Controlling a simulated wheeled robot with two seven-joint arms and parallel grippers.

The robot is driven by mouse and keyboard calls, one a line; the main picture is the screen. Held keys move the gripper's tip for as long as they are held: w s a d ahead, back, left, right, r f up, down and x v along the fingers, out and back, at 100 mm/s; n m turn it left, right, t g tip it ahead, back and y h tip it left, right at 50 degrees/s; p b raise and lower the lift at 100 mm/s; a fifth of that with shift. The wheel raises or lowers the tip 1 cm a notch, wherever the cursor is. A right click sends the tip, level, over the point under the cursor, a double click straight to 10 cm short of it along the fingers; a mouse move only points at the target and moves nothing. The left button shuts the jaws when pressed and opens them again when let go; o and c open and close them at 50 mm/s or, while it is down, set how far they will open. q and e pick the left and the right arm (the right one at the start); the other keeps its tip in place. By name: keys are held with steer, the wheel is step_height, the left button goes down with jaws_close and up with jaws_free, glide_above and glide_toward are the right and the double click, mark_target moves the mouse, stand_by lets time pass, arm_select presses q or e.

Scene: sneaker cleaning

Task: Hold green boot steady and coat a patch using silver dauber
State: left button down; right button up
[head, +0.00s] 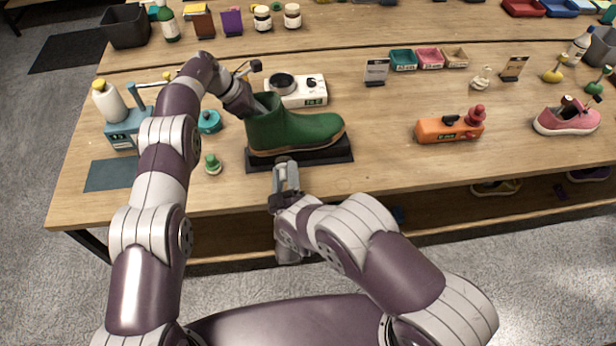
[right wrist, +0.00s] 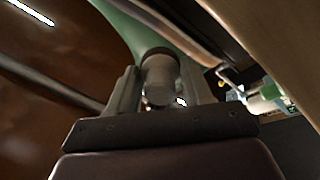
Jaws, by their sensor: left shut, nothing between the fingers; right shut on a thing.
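The green boot (head: 292,129) stands upright on a black base (head: 330,152), toe to the right. My left gripper (head: 247,106) is at the boot's open collar on the left; its fingertips are mostly hidden there. It is shut, and I see nothing in it. My right gripper (head: 286,178) is in front of the boot, at the near side of the base. In the right wrist view, it is shut on the silver dauber (right wrist: 160,75), a grey cylinder between the fingers. The green boot (right wrist: 118,22) shows just beyond the dauber; I cannot tell whether they touch.
A white device (head: 305,92) stands behind the boot. A teal jar (head: 209,123) and a small green bottle (head: 212,165) stand to its left, near my left arm. An orange device (head: 448,129) and a pink shoe (head: 567,120) are at the right. The table between boot and orange device is clear.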

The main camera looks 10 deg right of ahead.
mark_target(258, 99)
arm_select(q)
steer(key=shift+f, duration=0.1)
arm_select(e)
steer(key=shift+s+d, duration=0.1)
steer(key=shift+s, duration=0.9)
steer(key=shift+d, duration=0.1)
steer(key=s+d, duration=0.2)
steer(key=d, duration=0.3)
steer(key=shift+s+d, duration=0.2)
steer(key=shift+s, duration=0.15)
steer(key=shift+r, duration=0.1)
arm_select(q)
steer(key=shift+r, duration=2.6)
